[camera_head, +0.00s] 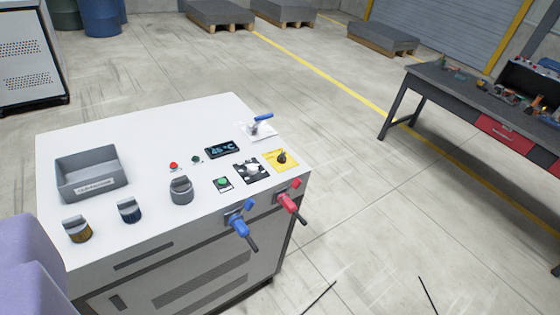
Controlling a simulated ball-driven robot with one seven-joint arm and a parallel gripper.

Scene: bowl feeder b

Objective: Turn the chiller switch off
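A white cabinet (130,235), which may be the chiller, stands left of centre with controls on its top. Near its right edge a dark rotary knob sits on a yellow plate (272,154). Left of it is a black plate with a pale knob (251,168). A white plate with a blue-handled lever (262,118) lies farther back. I cannot read which control is the chiller switch or tell its setting. A small display (222,149) is lit with blue digits. My gripper's fingers cannot be made out in this view.
The cabinet top also holds a grey bin (91,172), several dark-grey knobs and a green button (222,183). Blue (243,228) and red (290,204) valve handles stick out from the front. A workbench (460,95) stands at right. Floor between is clear. A purple shape fills the lower left.

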